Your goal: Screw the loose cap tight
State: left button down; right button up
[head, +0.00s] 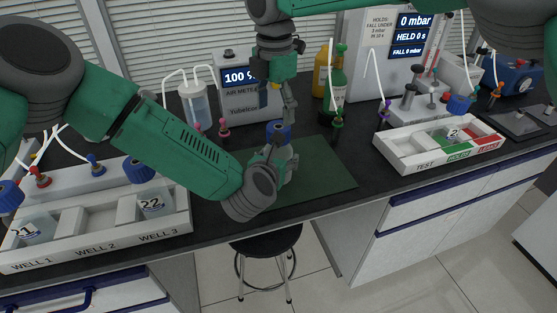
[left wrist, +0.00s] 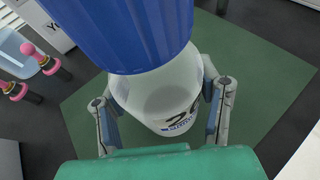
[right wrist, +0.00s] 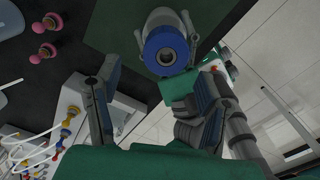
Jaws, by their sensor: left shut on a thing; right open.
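A clear bottle (left wrist: 160,80) with a blue cap (left wrist: 120,35) stands over the green mat. Its label shows a 2; the rest is hard to read. My left gripper (head: 270,165) is shut around the bottle's body, below the cap. In the head view the cap (head: 279,131) shows just under my right gripper (head: 287,105). My right gripper is open and empty above the cap. In the right wrist view the cap (right wrist: 168,50) shows end-on beyond and between the open fingers, apart from them. How the cap sits on the thread cannot be told.
A white well tray (head: 100,242) at left holds bottles 21 (head: 35,229) and 22 (head: 152,203); well 2 looks empty. Behind stand an air meter (head: 238,98) and a green bottle (head: 337,85). The green mat (head: 325,175) is clear at right.

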aim_at(278, 157)
jog(key=f, duration=0.5)
jog(key=shift+d+f, duration=0.15)
jog(key=shift+d, duration=0.15)
jog(key=shift+f, duration=0.6)
jog(key=shift+a, duration=0.1)
